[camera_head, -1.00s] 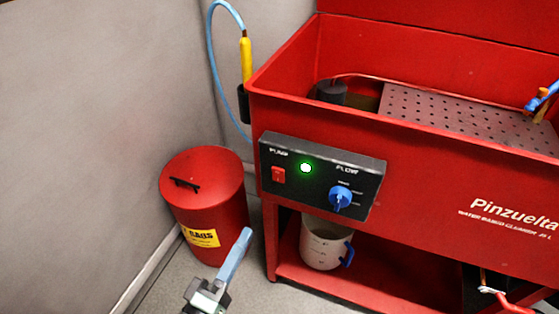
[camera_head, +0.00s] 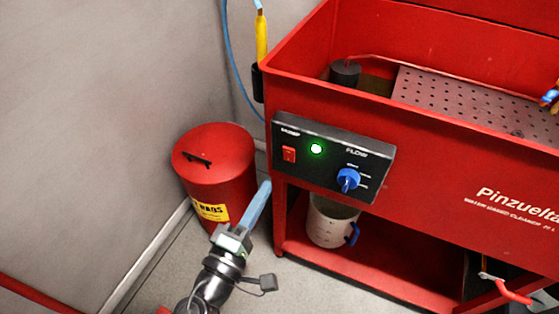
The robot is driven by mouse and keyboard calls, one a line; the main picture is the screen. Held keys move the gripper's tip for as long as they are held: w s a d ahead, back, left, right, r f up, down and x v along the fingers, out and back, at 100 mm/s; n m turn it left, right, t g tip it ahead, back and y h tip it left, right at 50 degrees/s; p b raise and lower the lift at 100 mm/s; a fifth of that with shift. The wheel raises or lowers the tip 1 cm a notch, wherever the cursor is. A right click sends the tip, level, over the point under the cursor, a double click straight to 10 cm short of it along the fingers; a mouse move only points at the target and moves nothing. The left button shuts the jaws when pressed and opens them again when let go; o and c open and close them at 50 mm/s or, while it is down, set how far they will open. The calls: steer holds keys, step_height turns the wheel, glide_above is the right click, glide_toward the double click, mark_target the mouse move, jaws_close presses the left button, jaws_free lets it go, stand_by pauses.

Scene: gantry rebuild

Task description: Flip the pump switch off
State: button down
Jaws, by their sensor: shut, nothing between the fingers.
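The pump switch (camera_head: 289,154) is a small red rocker at the left of the black control panel (camera_head: 325,178) on the front of the red parts washer (camera_head: 430,185). A green lamp (camera_head: 316,149) beside it is lit. A blue flow knob (camera_head: 348,179) sits at the panel's right. My gripper (camera_head: 264,186) has pale blue fingers, shut and empty. In the picture its tips are below and left of the switch, apart from it. How far they are from the panel in depth I cannot tell.
A red rag bin (camera_head: 215,165) stands left of the washer, close to my gripper. A beaker with a blue handle (camera_head: 330,225) stands on the washer's lower shelf (camera_head: 365,272). A yellow brush (camera_head: 262,40) with a blue hose hangs at the washer's left corner.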

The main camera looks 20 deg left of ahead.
mark_target(286, 150)
steer(key=w, duration=0.5)
steer(key=w+r, duration=0.1)
steer(key=w, duration=0.1)
steer(key=shift+w+d, duration=0.1)
steer(key=shift+w, duration=0.35)
steer(key=shift+w+r+b, duration=0.1)
steer(key=shift+w+b, duration=0.2)
steer(key=shift+r, duration=0.2)
steer(key=shift+s, duration=0.1)
